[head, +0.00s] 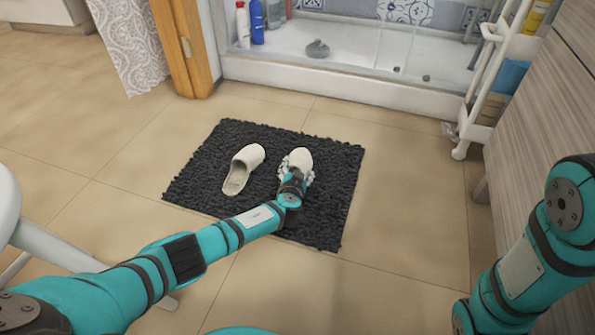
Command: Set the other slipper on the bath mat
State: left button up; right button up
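One white slipper (243,168) lies on the dark grey shaggy bath mat (335,185), left of its middle, with its open heel toward me. A second white slipper (299,159) is at the mat's right half, beside the first with a gap between them. My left gripper (297,170) is at this second slipper, with its fingers around the slipper's sides. The gripper and wrist hide its near part. I cannot tell whether the fingers press on it, or whether it rests fully on the mat. My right arm shows at the right edge; its gripper is out of view.
A shower tray (330,70) with bottles (257,22) on its left rim lies behind the mat. A white wheeled cart (490,90) and a wood-grain cabinet (545,120) stand at the right. Tiled floor (415,190) is clear around the mat.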

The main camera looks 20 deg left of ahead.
pick_arm(q)
jog(key=o, duration=0.4)
jog(key=shift+o, duration=0.2)
jog(key=shift+r, duration=0.1)
